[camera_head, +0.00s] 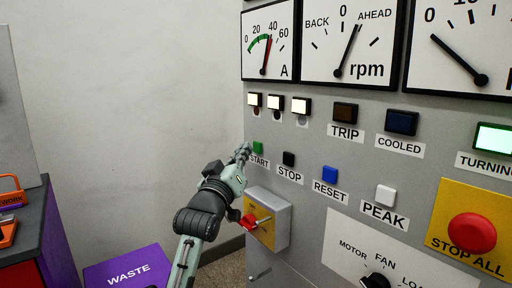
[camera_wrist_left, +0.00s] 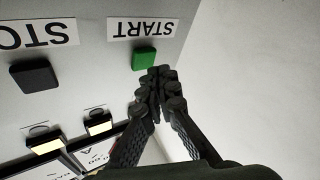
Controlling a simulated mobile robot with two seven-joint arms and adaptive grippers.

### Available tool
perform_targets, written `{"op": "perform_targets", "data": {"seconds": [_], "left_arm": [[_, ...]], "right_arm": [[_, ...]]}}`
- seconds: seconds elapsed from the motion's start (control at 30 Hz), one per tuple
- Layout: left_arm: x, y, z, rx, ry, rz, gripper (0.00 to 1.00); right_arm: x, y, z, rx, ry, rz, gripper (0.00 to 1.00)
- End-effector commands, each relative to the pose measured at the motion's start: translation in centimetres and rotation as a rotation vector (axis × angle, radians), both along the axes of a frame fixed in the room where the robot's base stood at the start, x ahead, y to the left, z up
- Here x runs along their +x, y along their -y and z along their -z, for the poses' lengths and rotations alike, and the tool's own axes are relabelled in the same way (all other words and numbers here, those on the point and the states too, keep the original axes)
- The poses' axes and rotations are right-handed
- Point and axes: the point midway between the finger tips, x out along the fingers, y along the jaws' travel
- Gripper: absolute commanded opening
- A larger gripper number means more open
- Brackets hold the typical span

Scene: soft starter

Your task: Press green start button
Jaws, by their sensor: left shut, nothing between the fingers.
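The green start button (camera_head: 257,146) sits on the grey control panel above its START label (camera_head: 259,161). In the left wrist view the green button (camera_wrist_left: 144,58) shows upside down beside the START label (camera_wrist_left: 143,28). My left gripper (camera_head: 243,151) is shut and empty, its fingertips just left of the button in the head view. In the left wrist view its fingertips (camera_wrist_left: 157,78) overlap the lower right edge of the button. I cannot tell whether they touch it. My right gripper is not in view.
The black STOP button (camera_head: 289,158) is right of the green one. The red STOP ALL button (camera_head: 472,232) is at the lower right. A purple WASTE bin (camera_head: 128,268) stands lower left. Left of the panel is open.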

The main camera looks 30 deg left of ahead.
Motion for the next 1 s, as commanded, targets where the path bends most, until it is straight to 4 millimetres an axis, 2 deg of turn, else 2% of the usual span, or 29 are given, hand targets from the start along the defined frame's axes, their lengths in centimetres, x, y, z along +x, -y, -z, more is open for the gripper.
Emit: {"op": "perform_targets", "data": {"seconds": [0.27,0.73,1.0], "left_arm": [[-0.1,-0.1,0.0,0.0,0.0,0.0,0.0],[-4.0,-1.7,0.0,0.002,-0.001,-0.001,0.0],[-4.6,-1.9,0.0,0.0,0.0,0.0,0.0]], "right_arm": [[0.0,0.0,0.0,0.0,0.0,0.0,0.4],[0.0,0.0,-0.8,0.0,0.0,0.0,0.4],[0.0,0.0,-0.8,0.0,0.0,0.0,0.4]]}}
